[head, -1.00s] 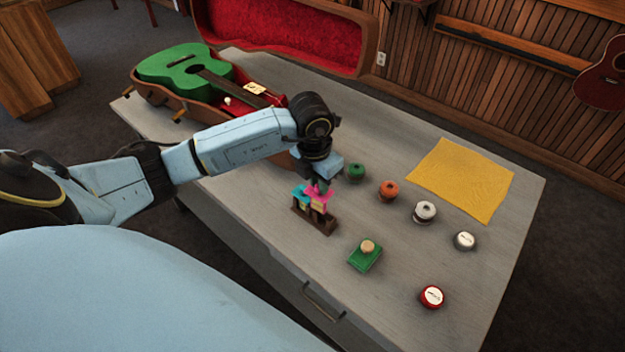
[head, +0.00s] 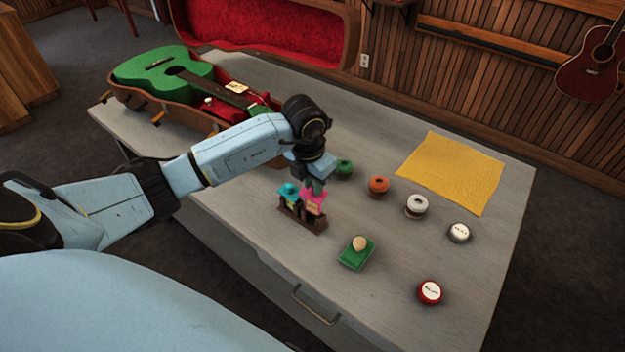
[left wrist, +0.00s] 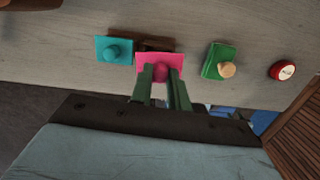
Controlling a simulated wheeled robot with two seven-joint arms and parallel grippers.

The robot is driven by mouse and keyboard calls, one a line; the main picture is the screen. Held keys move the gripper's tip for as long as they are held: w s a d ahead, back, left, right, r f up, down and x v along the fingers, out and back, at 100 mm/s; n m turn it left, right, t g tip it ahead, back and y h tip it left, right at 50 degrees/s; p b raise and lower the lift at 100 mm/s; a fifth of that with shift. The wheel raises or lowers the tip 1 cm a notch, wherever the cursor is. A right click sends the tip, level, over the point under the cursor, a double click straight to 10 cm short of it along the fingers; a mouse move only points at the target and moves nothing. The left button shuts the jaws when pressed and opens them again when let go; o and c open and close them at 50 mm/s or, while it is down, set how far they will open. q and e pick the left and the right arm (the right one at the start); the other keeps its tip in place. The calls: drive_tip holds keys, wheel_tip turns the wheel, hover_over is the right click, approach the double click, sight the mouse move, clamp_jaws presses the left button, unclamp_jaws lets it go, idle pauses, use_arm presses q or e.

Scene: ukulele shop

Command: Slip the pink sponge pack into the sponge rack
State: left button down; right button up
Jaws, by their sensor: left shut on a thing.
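The pink sponge pack (head: 315,198) has a pink top with a round knob and a yellowish lower part. My left gripper (head: 314,188) is shut on its knob from above; the left wrist view shows both green fingers (left wrist: 162,76) at the knob of the pink pack (left wrist: 145,62). The pack is upright at the right-hand bay of the dark brown sponge rack (head: 318,226). I cannot tell how deep it sits or whether it touches the rack's bottom. A cyan sponge pack (head: 287,190) stands in the left bay. My right gripper is not in view.
A green pack with a tan knob (head: 356,256) lies right of the rack. Several round tins, one orange (head: 378,186) and one red (head: 430,292), stand farther right. A yellow cloth (head: 450,172) and a cased green ukulele (head: 165,72) lie behind.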

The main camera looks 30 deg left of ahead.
use_arm(q)
drive_tip(key=shift+f+b, duration=1.4)
drive_tip(key=shift+f, duration=0.6)
drive_tip(key=c, duration=1.3)
unclamp_jaws()
drive_tip(key=shift+o, duration=0.2)
